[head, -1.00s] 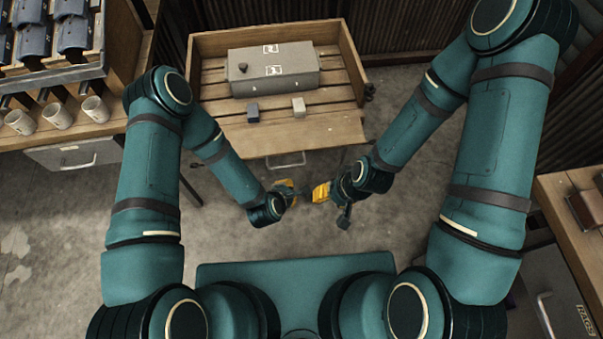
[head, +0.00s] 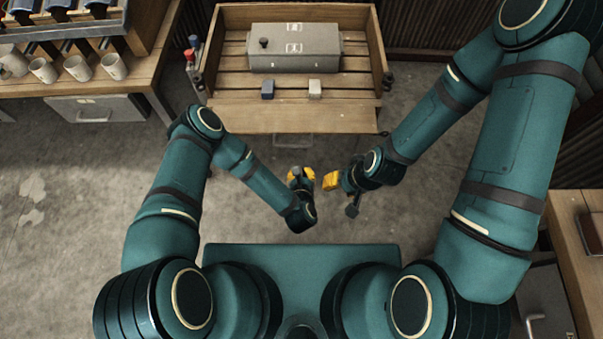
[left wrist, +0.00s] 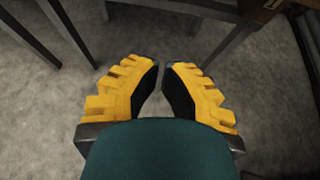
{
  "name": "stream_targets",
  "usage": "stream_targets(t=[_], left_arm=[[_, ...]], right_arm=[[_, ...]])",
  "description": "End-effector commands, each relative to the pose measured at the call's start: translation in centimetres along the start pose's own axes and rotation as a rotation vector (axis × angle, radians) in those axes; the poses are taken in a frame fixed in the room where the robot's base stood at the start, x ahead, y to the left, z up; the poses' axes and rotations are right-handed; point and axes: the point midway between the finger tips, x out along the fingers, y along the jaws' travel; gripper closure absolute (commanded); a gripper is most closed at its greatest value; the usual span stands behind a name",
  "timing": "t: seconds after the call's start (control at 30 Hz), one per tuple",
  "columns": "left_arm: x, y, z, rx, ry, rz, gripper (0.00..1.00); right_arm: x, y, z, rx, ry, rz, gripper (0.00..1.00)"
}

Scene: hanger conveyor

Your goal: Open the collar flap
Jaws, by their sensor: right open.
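No collar flap can be made out in either view. A grey box (head: 320,60) with a dark knob and white labels sits on the slatted wooden bench (head: 290,119); whether the flap belongs to it I cannot tell. My left gripper (head: 301,174) is over bare floor in front of the bench, yellow fingers pointing toward it.
A dark cube (head: 267,90) and a pale cube (head: 315,89) lie before the box. A side table with mugs (head: 77,68) and a rack stands at the upper left. Another wooden table (head: 590,245) is at right. The floor between is free.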

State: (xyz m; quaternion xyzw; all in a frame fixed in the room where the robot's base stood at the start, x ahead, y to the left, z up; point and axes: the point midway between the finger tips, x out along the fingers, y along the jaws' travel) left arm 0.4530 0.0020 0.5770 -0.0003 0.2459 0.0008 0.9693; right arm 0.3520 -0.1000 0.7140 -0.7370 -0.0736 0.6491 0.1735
Motion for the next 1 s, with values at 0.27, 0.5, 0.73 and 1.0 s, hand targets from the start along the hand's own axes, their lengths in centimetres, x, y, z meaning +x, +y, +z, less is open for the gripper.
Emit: stream_targets(t=[0.27, 0.5, 0.73, 1.0], left_arm=[[5.8, 0.0, -0.1, 0.003, -0.003, 0.001, 1.00], [5.9, 0.0, 2.6, 0.003, -0.002, -0.002, 1.00], [5.4, 0.0, 3.8, 0.002, 0.000, -0.001, 1.00], [5.3, 0.0, 3.8, 0.002, 0.001, -0.001, 1.00]], right_arm=[[1.7, 0.7, -0.1, -0.001, 0.008, 0.001, 0.53], [1.8, 0.7, -0.2, -0.001, 0.010, 0.001, 0.53], [1.9, 0.7, -0.2, -0.001, 0.010, 0.001, 0.53], [1.9, 0.7, -0.2, -0.001, 0.010, 0.001, 0.53]])
